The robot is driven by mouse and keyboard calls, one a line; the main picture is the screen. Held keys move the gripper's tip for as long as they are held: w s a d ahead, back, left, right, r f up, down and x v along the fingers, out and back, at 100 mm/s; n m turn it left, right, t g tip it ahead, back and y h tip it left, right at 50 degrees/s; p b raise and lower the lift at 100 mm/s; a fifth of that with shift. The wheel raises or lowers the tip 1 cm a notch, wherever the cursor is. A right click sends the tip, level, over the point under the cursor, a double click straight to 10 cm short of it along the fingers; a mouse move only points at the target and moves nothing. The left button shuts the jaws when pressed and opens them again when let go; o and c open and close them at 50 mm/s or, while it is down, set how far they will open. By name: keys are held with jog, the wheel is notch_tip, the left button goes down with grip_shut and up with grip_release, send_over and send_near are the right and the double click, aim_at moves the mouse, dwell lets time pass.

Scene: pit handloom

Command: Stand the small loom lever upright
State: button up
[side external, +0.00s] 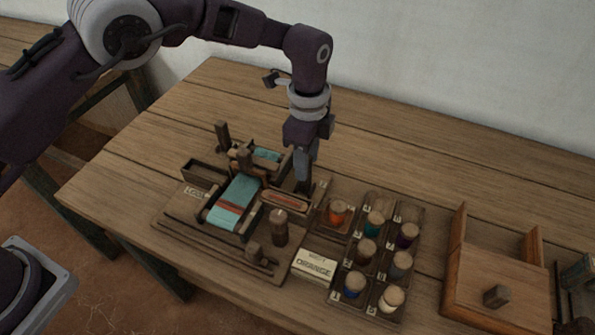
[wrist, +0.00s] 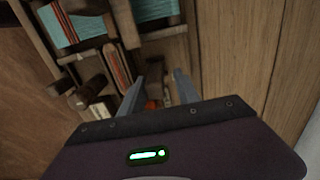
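The small wooden loom (side external: 190,222) with teal and red cloth (side external: 235,203) sits on the table; part of its cloth shows in the wrist view (wrist: 57,27). A dark round wooden piece (side external: 280,231) stands at its front right, and a short dark block (side external: 254,252) sits near its front edge. I cannot tell for sure which piece is the small lever. My gripper (side external: 304,188) points down at the loom's right side, beside a shuttle-like piece (side external: 287,202) with reddish thread. In the wrist view my gripper's fingers (wrist: 157,84) are apart, with nothing held between them.
A compartment tray (side external: 330,231) with several corked jars of coloured contents stands right of the loom. A label block reading ORANGE (side external: 312,265) lies in front. A wooden box (side external: 495,270) with a knob stands far right. The table's back (side external: 400,150) is clear.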

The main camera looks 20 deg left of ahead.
jog(key=shift+s, duration=0.1)
dwell(0.3)
jog(key=shift+s, duration=0.3)
jog(key=shift+o, duration=0.4)
jog(key=shift+o, duration=0.4)
jog(key=shift+r, duration=0.1)
notch_tip(320, 180, up, 6)
jog(key=shift+r, duration=0.1)
